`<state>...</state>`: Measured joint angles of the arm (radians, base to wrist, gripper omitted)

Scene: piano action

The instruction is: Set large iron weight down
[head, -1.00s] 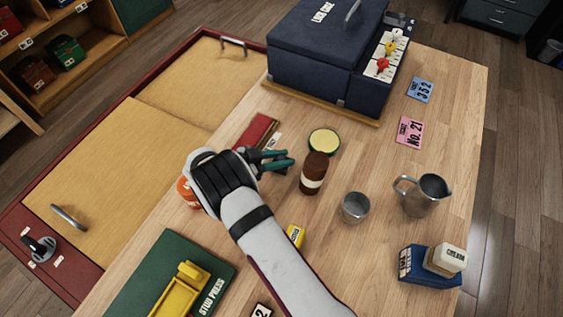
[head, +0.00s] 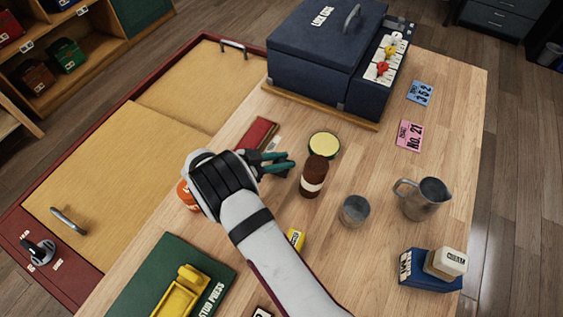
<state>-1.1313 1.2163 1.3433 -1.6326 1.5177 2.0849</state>
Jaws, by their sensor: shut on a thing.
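My gripper (head: 284,163) has teal fingers and reaches out to the right of my white wrist, over the wooden worktop (head: 400,165). It is shut, and what it holds is mostly hidden by the fingers and wrist. I take it to be the large iron weight, but I cannot make out its shape or whether it touches the worktop. A brown jar with a pale label (head: 313,176) stands just right of the fingertips.
A round tin with a pale yellow top (head: 324,145) and a red case (head: 257,137) lie beyond the gripper. An orange jar (head: 187,194) is partly behind my wrist. A metal cup (head: 355,210) and pitcher (head: 425,197) stand right. A blue box (head: 315,50) stands at the back.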

